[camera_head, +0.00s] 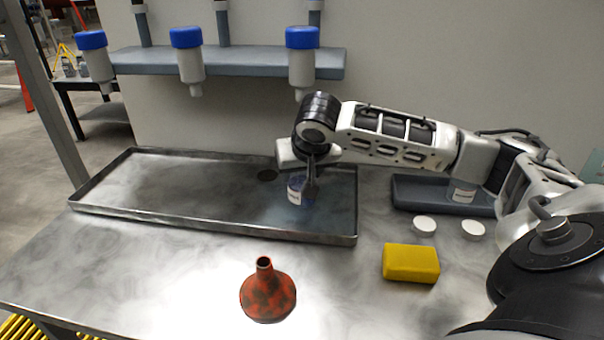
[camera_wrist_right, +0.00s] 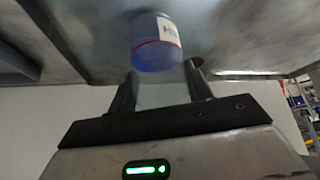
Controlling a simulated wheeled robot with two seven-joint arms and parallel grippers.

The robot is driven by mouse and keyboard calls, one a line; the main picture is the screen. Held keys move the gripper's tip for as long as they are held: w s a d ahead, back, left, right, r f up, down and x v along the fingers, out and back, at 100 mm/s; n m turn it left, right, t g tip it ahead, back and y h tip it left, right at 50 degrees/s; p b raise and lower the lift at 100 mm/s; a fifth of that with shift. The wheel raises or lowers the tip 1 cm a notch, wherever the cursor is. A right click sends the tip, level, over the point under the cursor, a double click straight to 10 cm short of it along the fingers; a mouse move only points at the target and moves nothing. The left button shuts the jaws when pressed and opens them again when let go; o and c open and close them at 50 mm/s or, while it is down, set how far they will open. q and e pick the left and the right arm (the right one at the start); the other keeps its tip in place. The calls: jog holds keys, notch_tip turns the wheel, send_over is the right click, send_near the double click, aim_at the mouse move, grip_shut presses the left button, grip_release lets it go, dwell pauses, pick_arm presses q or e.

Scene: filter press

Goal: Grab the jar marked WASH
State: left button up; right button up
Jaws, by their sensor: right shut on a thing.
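A small clear jar with bluish contents and a white label (camera_head: 295,191) is at the right part of the metal tray in the head view. My right gripper (camera_head: 309,190) is shut on this jar. In the right wrist view the jar (camera_wrist_right: 156,42) sits between the two fingers (camera_wrist_right: 160,92); its label is only partly readable. Another jar with a white label (camera_head: 463,192) stands in the dark grey tray at the right, partly behind my right arm; its label is too small to read. My left gripper is not in view.
Blue-capped bottles (camera_head: 302,60) hang from a grey shelf above. A red funnel-shaped vessel (camera_head: 267,294), a yellow sponge (camera_head: 411,263) and two white discs (camera_head: 424,224) lie on the table. The dark grey tray (camera_head: 408,191) is at right.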

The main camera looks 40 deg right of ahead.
jog(key=shift+r, duration=0.7)
jog(key=s+a+r+p, duration=0.1)
jog(key=s+a+r, duration=0.5)
jog(key=s+r, duration=0.5)
jog(key=shift+s+a, duration=0.4)
jog(key=shift+s, duration=0.1)
jog(key=shift+s, duration=0.2)
